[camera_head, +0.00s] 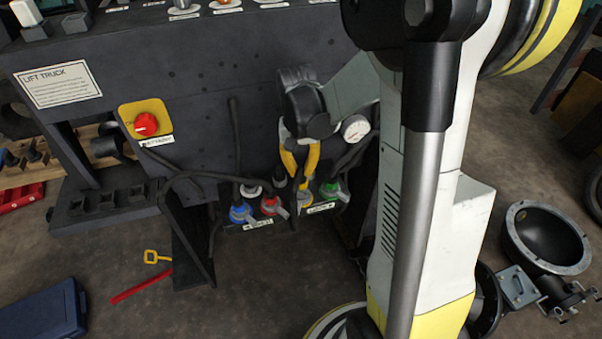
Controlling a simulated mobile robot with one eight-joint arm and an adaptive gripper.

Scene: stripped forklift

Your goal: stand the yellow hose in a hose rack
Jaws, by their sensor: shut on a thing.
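My gripper (299,172) points down in front of the dark forklift panel, its yellow fingers shut on the yellow hose. The yellow collar of the hose (305,198) shows just below the fingertips. Its upper part is mostly hidden by the gripper. Blue (240,213), red (270,205) and green (330,190) couplings sit beside it along the labelled lower edge of the panel. A black block with square recesses (100,203) stands at the left; I cannot tell whether it is a hose rack.
A red knob on a yellow plate (146,123) and a gauge (355,128) are near the gripper. Black hoses hang across the panel. A blue case (43,313), red bar (141,286) and yellow-handled item (157,257) lie on the floor. A round flanged housing (548,237) stands right.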

